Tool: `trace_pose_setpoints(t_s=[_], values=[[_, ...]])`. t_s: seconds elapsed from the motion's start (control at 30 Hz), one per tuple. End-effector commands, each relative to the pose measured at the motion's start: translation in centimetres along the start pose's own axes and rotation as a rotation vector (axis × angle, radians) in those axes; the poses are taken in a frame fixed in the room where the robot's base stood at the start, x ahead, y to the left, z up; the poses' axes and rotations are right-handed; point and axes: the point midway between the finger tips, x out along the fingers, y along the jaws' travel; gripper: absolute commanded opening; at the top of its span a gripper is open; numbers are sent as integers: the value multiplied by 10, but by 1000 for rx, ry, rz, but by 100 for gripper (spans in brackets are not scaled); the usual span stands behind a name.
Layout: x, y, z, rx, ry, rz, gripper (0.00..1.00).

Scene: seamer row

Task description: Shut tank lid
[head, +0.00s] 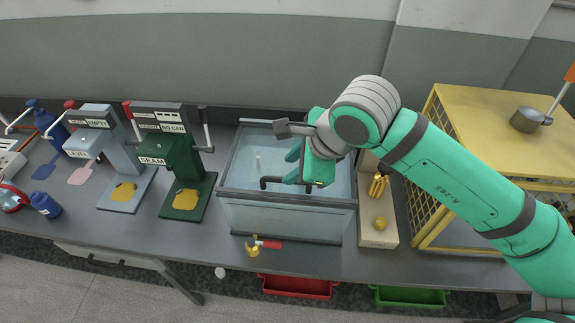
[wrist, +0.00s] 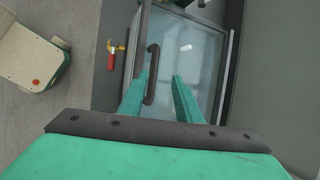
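The glass tank (head: 285,220) stands on the bench in the middle of the head view, with a grey frame around its top. A black bar handle (head: 275,180) shows near the front of the tank's pale, see-through top. I cannot tell whether the lid lies flat or is tilted. My gripper (head: 292,166) is over the tank, close to the handle. In the wrist view the two green fingers (wrist: 156,88) are apart with nothing gripped. The handle (wrist: 152,75) shows between and beyond them, nearer the left finger. Contact cannot be told.
A red-handled hammer (head: 266,244) lies in front of the tank. A green seamer (head: 182,160) stands to its left. A beige tray (head: 378,235) with brass-coloured pieces and a yellow cage (head: 480,120) are to its right. Red (head: 298,287) and green (head: 410,297) bins sit below the bench.

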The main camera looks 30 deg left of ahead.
Motion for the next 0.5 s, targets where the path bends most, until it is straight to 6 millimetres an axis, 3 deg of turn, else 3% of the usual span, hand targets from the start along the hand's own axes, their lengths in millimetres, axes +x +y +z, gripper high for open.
trace_pose_setpoints(t_s=[0.5], values=[[-85,-3,2,-6,-2,0,31]])
